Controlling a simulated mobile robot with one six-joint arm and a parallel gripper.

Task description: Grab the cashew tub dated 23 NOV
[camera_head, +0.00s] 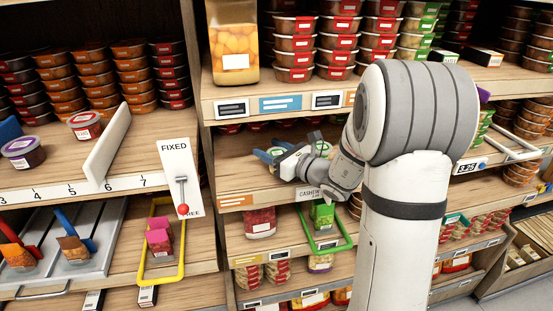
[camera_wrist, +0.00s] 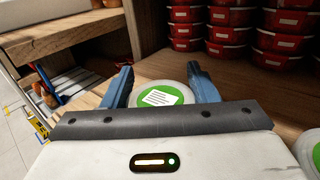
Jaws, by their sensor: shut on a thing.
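My gripper (camera_wrist: 161,78) has its blue fingers on either side of a round tub with a green lid and white label (camera_wrist: 165,97) in the wrist view. It is shut on this tub. The print on the label is too small to read, so I cannot tell the date. In the head view my gripper (camera_head: 290,150) is over the middle shelf, above a shelf label reading "CASHEW" (camera_head: 309,194); the tub is mostly hidden there by the gripper. Another green-lidded tub (camera_wrist: 316,155) shows partly at the right edge of the wrist view.
Stacked red tubs (camera_wrist: 285,35) stand behind and to the right in the wrist view. A shelf board (camera_head: 278,100) with a jar (camera_head: 234,45) and stacked tubs lies above my gripper. A green-framed holder (camera_head: 343,238) sticks out below. A wooden divider (camera_head: 204,150) is at left.

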